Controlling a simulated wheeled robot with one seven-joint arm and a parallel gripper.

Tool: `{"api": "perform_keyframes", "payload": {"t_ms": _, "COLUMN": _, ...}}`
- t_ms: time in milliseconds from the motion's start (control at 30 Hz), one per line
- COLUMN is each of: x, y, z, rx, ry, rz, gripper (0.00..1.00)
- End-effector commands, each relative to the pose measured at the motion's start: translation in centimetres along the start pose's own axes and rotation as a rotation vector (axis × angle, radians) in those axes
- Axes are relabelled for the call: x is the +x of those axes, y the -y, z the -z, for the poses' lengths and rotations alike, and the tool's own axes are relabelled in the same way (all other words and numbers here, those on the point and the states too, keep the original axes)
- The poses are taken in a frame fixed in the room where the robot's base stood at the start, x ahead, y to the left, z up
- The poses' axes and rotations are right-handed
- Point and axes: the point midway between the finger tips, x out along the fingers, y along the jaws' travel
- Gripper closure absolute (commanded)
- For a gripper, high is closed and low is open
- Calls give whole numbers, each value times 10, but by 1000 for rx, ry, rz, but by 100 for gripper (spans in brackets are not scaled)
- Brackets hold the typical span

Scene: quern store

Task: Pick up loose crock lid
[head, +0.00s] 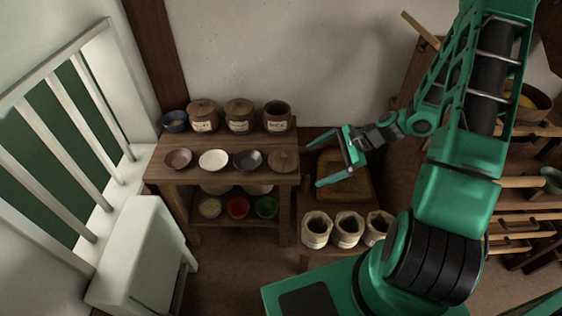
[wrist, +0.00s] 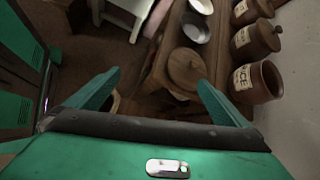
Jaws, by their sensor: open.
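The loose crock lid (head: 284,161) is a round brown wooden disc with a small knob. It lies flat at the right end of the wooden table's top, in front of the open crock (head: 277,116). In the wrist view the lid (wrist: 187,68) shows between and beyond my fingertips. My gripper (head: 333,158) is open and empty, to the right of the lid and apart from it. Its two teal fingers also show in the wrist view (wrist: 158,90). The open crock also shows in the wrist view (wrist: 258,84), labelled, with a dark mouth.
Two lidded crocks (head: 203,115) (head: 239,115) and a blue bowl (head: 174,121) stand along the table's back. Brown, white and dark bowls (head: 247,160) lie left of the lid. Several open sacks (head: 347,229) stand below right. A wall rises behind.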

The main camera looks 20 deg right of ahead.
Motion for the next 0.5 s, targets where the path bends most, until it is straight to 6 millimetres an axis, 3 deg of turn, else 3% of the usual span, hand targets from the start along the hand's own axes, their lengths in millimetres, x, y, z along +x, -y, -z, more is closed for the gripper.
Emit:
{"api": "perform_keyframes", "payload": {"t_ms": 200, "x": 35, "y": 22, "z": 11, "rx": 305, "ry": 170, "rz": 166, "gripper": 0}}
{"api": "perform_keyframes", "payload": {"t_ms": 500, "x": 48, "y": 42, "z": 20, "rx": 543, "ry": 301, "rz": 290, "gripper": 0}}
